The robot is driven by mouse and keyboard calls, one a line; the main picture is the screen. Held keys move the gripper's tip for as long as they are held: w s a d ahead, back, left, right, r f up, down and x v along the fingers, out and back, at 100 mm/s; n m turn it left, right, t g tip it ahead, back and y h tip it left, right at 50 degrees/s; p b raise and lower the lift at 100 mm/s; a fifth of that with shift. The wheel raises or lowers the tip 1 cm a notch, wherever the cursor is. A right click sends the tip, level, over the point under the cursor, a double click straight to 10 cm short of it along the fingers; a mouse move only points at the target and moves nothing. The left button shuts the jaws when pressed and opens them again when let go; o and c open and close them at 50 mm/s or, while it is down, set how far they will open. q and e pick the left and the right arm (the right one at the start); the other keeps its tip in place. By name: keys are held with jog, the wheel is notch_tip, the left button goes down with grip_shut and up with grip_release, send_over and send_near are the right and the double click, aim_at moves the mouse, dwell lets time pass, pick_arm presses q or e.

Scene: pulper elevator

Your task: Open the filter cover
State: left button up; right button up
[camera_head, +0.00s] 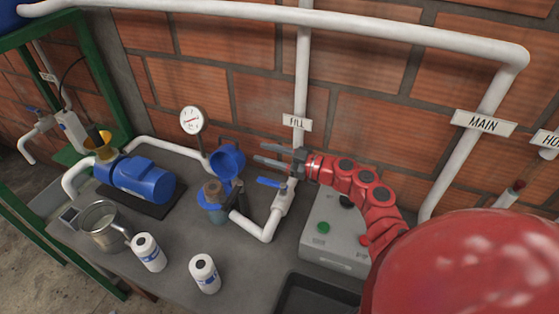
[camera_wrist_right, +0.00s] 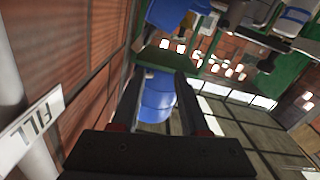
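The filter housing (camera_head: 213,197) stands on the bench with a blue collar and a brownish inside showing at its top. A blue cup-shaped cover (camera_head: 228,159) is tipped up behind it, its hollow side showing, so the filter looks open. My right gripper (camera_head: 261,153) is just right of the cover, fingers pointing left, apart and with nothing seen between them. The right wrist view also shows the open fingers of my right gripper (camera_wrist_right: 162,82). In that view a blue shape at the top edge may be the cover; I cannot tell. My left gripper is not in view.
A blue-handled valve (camera_head: 271,182) and white pipe lie below my right gripper. The FILL sign (camera_head: 297,122) hangs close behind it. A pressure gauge (camera_head: 191,120), blue pump (camera_head: 140,179), metal jug (camera_head: 102,226), two white bottles and a grey control box (camera_head: 333,238) surround the filter.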

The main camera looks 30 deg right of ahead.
jog(key=v, duration=0.4)
dwell(0.4)
